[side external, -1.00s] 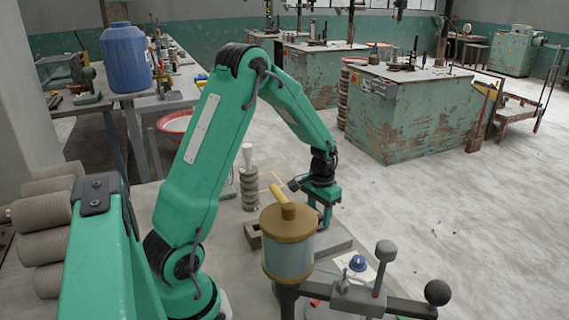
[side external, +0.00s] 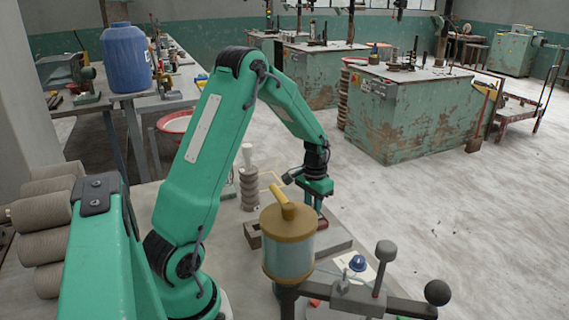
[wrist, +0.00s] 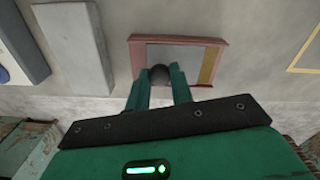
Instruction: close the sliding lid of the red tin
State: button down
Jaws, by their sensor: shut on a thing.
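The red tin (wrist: 137,60) lies below my gripper in the wrist view, with a thin reddish rim around it. Its flat grey lid (wrist: 182,55) covers the left and middle of the top. A tan strip (wrist: 208,65) shows between the lid's right edge and the rim's right end. My gripper (wrist: 160,82) is shut on the dark round knob (wrist: 159,73) at the lid's near part. In the side view my gripper (side external: 319,205) points down, behind a brass-capped jar; how much of the tin shows there is unclear.
A grey block (wrist: 72,45) lies left of the tin, with clear table between. A blue knob (side external: 357,263) on a white plate is farther along. The brass-capped jar (side external: 289,240) stands in front. A yellow outline (wrist: 305,50) marks the table at right.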

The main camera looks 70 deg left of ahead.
jog(key=shift+a, duration=1.6)
jog(key=c, duration=1.2)
grip_release()
jog(key=shift+r, duration=0.15)
notch_tip(320, 180, up, 8)
jog(key=shift+f, duration=0.2)
